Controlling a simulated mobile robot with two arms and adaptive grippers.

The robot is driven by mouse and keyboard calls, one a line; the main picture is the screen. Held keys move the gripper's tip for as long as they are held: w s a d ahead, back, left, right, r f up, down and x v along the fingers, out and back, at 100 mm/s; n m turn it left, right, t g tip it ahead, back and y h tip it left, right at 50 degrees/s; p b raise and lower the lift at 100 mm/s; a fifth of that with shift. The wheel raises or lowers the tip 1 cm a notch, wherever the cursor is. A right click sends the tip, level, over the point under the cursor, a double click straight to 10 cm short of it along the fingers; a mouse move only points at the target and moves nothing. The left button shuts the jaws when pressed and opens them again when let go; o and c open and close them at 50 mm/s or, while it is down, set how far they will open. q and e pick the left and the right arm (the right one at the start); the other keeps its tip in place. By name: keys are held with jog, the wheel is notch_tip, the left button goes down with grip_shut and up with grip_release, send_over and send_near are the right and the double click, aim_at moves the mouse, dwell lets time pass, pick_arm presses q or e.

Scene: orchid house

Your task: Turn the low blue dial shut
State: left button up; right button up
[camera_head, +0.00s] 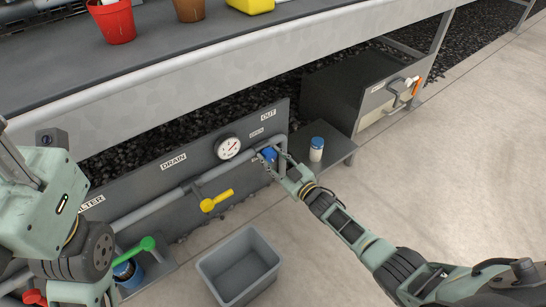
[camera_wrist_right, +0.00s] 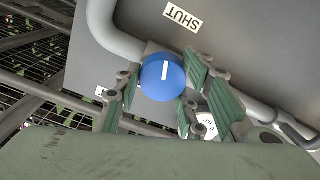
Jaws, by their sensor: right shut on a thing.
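The blue dial (camera_head: 269,154) sits low on the grey panel, at the pipe's right end below the OPEN and OUT labels. In the right wrist view the dial (camera_wrist_right: 162,78) is round and has a short white line on its face. A SHUT label (camera_wrist_right: 182,19) is upside down above it there. My right gripper (camera_head: 275,162) is at the dial, its green-padded fingers (camera_wrist_right: 163,88) on either side, shut on it. The fingers partly hide the dial in the head view. My left arm shows at the left edge, but its gripper is not clearly visible.
A pressure gauge (camera_head: 228,147) and a yellow lever (camera_head: 217,201) are left of the dial. A blue-and-white jar (camera_head: 317,149) stands on a low shelf to its right. A grey bin (camera_head: 239,265) stands on the floor in front. The bench edge (camera_head: 250,58) overhangs the panel.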

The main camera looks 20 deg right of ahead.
jog(key=shift+w+d+r+m, duration=0.1)
jog(key=shift+d+m, duration=0.05)
jog(key=shift+m, duration=0.85)
jog(key=shift+w+d+r+m, duration=0.1)
jog(key=shift+m, duration=0.9)
jog(key=o, duration=1.1)
jog(key=shift+f, duration=0.1)
jog(key=shift+f, duration=0.1)
jog(key=shift+s, duration=0.15)
jog(key=shift+s, duration=0.25)
jog(key=v, duration=1.1)
jog(key=shift+s+d, duration=0.1)
jog(key=shift+s, duration=0.05)
